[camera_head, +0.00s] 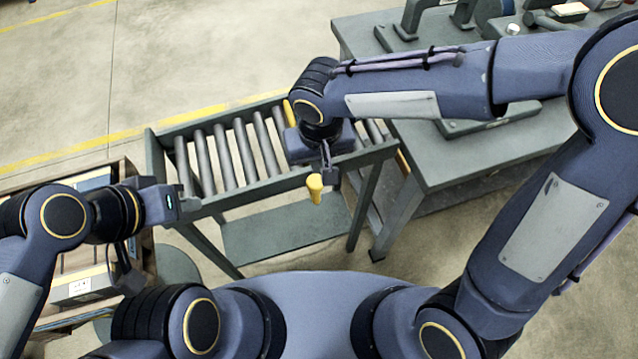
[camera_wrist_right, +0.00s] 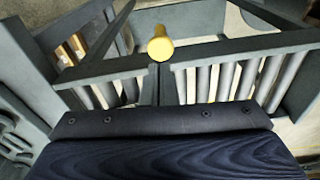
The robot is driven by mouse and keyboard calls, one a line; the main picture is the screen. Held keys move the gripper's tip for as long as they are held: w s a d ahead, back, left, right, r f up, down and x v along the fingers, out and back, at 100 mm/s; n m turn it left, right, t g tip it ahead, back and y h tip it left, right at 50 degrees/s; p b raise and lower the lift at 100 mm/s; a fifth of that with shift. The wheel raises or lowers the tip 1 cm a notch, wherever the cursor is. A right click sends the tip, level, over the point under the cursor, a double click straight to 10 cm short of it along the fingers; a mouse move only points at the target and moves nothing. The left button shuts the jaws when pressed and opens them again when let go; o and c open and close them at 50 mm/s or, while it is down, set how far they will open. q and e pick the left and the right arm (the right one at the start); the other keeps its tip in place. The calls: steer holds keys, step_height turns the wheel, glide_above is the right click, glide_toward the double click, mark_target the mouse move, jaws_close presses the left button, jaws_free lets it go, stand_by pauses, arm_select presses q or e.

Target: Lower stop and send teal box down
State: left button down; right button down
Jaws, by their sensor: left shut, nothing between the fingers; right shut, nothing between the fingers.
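The roller conveyor (camera_head: 230,152) crosses the middle of the head view. A yellow-topped knob (camera_head: 315,186) stands at its near side and also shows in the right wrist view (camera_wrist_right: 160,46). My right gripper (camera_head: 313,150) is over the conveyor's near rail, close to the knob, shut and empty. Its dark fingers show toward the knob in the right wrist view (camera_wrist_right: 163,75); I cannot tell whether they touch it. My left gripper (camera_head: 172,205) is at the conveyor's left end, shut and empty. I cannot make out a teal box on the visible rollers. My right arm hides part of the conveyor.
A grey-green bench (camera_head: 480,160) with machine parts stands at the right, beside the conveyor. At the left is a wooden-sided container (camera_head: 40,183) holding boxes, including a labelled box (camera_head: 80,290). A yellow floor line (camera_head: 60,155) runs behind. The rollers at the left are bare.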

mark_target(316, 183)
steer(key=shift+f, duration=0.15)
steer(key=shift+w+a+f+b, duration=0.1)
steer(key=shift+w+f+b, duration=0.05)
steer(key=shift+f+b, duration=1.3)
steer(key=shift+w+a+f+b, duration=0.15)
steer(key=shift+f+b, duration=0.75)
steer(key=shift+f, duration=1.05)
steer(key=shift+d, duration=0.1)
